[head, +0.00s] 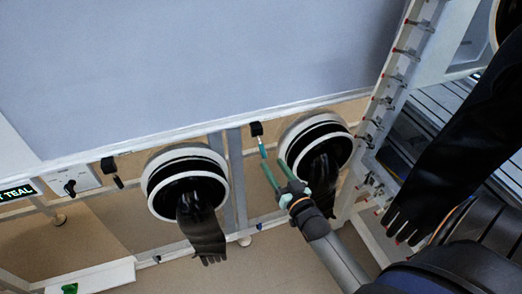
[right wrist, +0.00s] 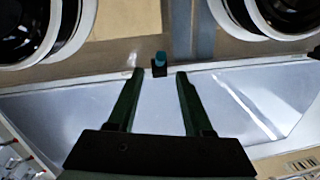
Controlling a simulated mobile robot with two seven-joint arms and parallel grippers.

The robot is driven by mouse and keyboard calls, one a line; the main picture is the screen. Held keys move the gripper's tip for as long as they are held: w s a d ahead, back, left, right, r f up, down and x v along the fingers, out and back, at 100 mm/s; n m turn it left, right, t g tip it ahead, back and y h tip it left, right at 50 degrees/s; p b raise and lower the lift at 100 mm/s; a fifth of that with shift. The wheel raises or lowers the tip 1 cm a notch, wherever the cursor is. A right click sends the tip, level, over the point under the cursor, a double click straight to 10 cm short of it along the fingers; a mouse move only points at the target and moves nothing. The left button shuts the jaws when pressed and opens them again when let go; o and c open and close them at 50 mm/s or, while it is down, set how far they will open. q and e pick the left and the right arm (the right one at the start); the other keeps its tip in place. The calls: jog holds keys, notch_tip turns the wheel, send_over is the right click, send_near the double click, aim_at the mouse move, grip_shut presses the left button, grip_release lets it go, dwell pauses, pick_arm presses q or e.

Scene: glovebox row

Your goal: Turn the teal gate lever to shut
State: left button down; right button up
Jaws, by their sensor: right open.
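The teal gate lever (head: 262,150) hangs from a small black mount (head: 257,129) on the frame rail below the big pale panel, between two round glove ports. In the head view its handle points down and slightly right. My right gripper (head: 274,168) is open just below the lever, its green fingers reaching up toward it. In the right wrist view, the lever's teal end (right wrist: 160,58) and black mount show beyond the open fingertips (right wrist: 158,74), roughly midway between them. Nothing is between the fingers. My left gripper is not in view.
Glove ports flank the lever, the left one (head: 187,180) and the right one (head: 316,143), each with a black glove hanging. A post with several red-tipped fittings (head: 395,80) stands right.

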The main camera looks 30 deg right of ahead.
aim_at(265, 153)
jog(key=w, duration=0.5)
jog(key=w+d, duration=0.1)
jog(key=w, duration=0.2)
grip_shut()
dwell(1.3)
